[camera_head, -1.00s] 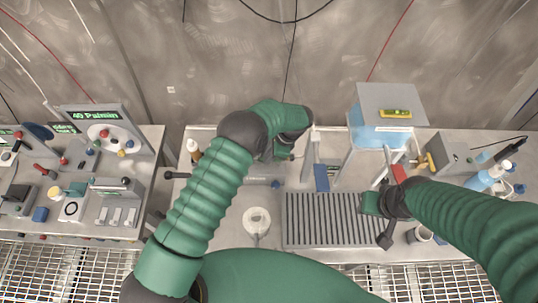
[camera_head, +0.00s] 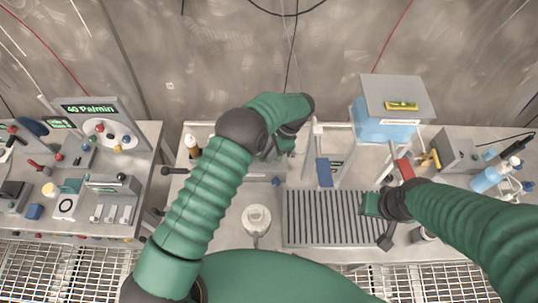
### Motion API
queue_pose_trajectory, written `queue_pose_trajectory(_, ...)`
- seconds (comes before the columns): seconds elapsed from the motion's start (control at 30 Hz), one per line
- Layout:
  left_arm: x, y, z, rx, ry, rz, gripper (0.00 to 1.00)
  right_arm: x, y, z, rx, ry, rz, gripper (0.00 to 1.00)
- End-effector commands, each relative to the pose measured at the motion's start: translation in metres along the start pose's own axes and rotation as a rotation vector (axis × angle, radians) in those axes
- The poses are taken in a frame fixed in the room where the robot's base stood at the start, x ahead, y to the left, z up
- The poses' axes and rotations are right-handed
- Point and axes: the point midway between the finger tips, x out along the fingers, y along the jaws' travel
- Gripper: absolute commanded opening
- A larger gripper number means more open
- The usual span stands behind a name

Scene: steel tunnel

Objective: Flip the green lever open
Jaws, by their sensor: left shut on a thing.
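My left gripper (camera_head: 281,146) is at the end of my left arm, over the back middle of the bench, just left of a pale upright stand (camera_head: 317,150). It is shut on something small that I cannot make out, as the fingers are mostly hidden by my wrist. No green lever can be told apart clearly from my own green arm parts there. My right gripper (camera_head: 372,205) is low over the right part of the dark slatted grate (camera_head: 324,220). Its fingers are not clear enough to tell open from shut.
A grey box with a blue tank (camera_head: 380,128) stands at the back right. A blue plate (camera_head: 324,172) is by the stand. A white round dish (camera_head: 257,219) is in front. A panel with a lit display (camera_head: 99,108) and knobs stands left. Bottles (camera_head: 490,178) stand far right.

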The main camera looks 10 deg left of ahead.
Motion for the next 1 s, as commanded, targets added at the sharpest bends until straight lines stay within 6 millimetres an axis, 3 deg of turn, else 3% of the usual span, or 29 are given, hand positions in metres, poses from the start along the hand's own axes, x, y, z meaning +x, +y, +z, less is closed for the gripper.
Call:
queue_pose_trajectory(0.3, -0.005, 0.001, -0.003, -0.166, 0.014, 0.055, 0.00, 0.018, 0.000, 0.004, 0.000, 0.000, 0.000, 0.36)
queue_pose_trajectory(0.93, -0.007, 0.003, -0.003, -0.224, 0.015, 0.079, 0.00, 0.021, 0.000, 0.005, 0.000, 0.000, 0.000, 0.36)
queue_pose_trajectory(0.97, -0.007, 0.003, -0.003, -0.224, 0.015, 0.079, 0.17, 0.021, 0.000, 0.005, 0.000, 0.000, 0.000, 0.36)
queue_pose_trajectory(1.0, -0.006, 0.003, -0.002, -0.224, 0.013, 0.079, 0.22, 0.021, 0.000, 0.005, 0.000, 0.000, 0.000, 0.36)
